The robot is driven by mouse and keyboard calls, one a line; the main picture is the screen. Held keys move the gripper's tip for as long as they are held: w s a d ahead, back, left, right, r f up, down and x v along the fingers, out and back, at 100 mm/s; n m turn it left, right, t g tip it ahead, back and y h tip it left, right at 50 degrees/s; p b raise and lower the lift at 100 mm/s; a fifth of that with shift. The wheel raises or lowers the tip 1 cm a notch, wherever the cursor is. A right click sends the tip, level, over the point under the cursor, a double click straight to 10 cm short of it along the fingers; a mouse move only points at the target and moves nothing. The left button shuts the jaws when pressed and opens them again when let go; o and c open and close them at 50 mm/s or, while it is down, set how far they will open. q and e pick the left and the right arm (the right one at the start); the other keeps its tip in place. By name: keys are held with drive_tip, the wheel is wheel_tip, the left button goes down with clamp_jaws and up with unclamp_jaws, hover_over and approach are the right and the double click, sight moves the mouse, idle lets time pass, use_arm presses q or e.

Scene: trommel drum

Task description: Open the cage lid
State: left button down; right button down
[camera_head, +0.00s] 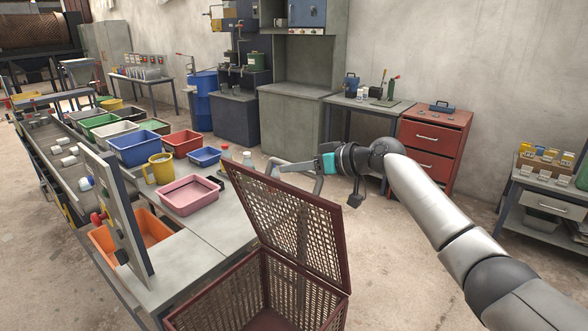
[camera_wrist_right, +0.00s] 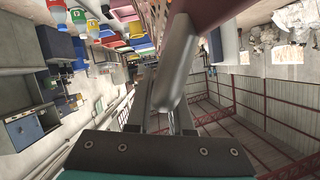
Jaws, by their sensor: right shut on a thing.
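The cage (camera_head: 255,300) is a dark red mesh box at the bottom middle of the head view. Its mesh lid (camera_head: 290,228) stands raised and steeply tilted, and the cage's top is open. My right gripper (camera_head: 290,168) is behind the lid's upper part. It is shut on a grey metal handle bar, which shows large in the right wrist view (camera_wrist_right: 180,65), running up to a reddish part of the lid. The lid hides part of the grip in the head view. My left gripper is not in view.
A long workbench (camera_head: 215,225) with coloured bins, a pink tray (camera_head: 189,194) and a yellow mug (camera_head: 158,168) stands left of the cage. A red drawer cabinet (camera_head: 432,145) and a grey table (camera_head: 368,104) stand behind. Floor to the cage's right is clear below my right arm.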

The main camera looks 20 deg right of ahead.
drive_tip(key=c, duration=0.8)
unclamp_jaws()
drive_tip(key=b+v, duration=0.2)
drive_tip(key=v, duration=1.3)
drive_tip(key=shift+d, duration=0.1)
